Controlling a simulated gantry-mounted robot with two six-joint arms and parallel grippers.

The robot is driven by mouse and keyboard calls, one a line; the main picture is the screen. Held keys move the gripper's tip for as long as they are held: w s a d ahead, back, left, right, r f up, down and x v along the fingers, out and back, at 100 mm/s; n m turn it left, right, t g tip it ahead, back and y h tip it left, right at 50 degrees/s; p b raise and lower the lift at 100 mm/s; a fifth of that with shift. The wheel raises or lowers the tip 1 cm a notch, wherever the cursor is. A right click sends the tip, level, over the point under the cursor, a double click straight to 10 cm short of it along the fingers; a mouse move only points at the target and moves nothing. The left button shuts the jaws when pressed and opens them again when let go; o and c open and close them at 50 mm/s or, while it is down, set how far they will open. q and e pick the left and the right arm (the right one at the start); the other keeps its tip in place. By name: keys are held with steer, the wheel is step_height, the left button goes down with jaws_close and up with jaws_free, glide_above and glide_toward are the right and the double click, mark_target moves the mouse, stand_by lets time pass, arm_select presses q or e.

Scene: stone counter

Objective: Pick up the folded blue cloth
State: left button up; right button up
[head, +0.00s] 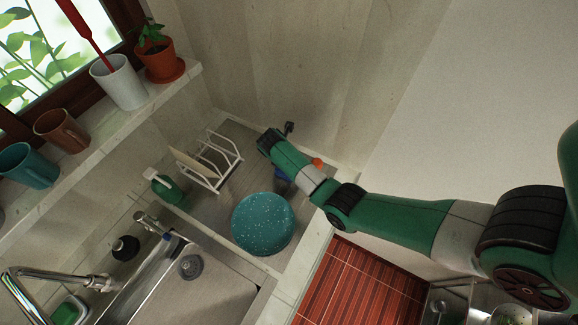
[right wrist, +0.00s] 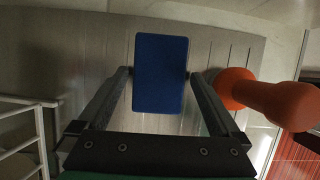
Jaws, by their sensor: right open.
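The folded blue cloth (right wrist: 161,58) shows in the right wrist view as a dark blue rectangle on the grey ribbed surface, between the fingers of my right gripper (right wrist: 159,76). The fingers are open, one on each side of the cloth, with narrow gaps visible. I cannot tell their exact height above it. In the head view my right arm covers most of the cloth, and only a small blue patch (head: 281,174) shows beside the wrist. My left gripper is not in view.
An orange rounded object (right wrist: 262,98) lies close to the right finger. A white rack (head: 212,160) stands left of the gripper. A speckled teal round object (head: 263,224) lies in front. A green bottle (head: 168,188) and the sink (head: 190,290) are further left.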

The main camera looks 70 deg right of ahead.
steer(key=shift+f, duration=0.3)
stand_by(0.5)
steer(key=c, duration=1.2)
steer(key=shift+o, duration=0.2)
steer(key=shift+r, duration=0.25)
step_height(320, 180, up, 10)
steer(key=p, duration=0.3)
steer(key=o, duration=0.7)
steer(key=c, duration=0.5)
steer(key=shift+c, duration=0.2)
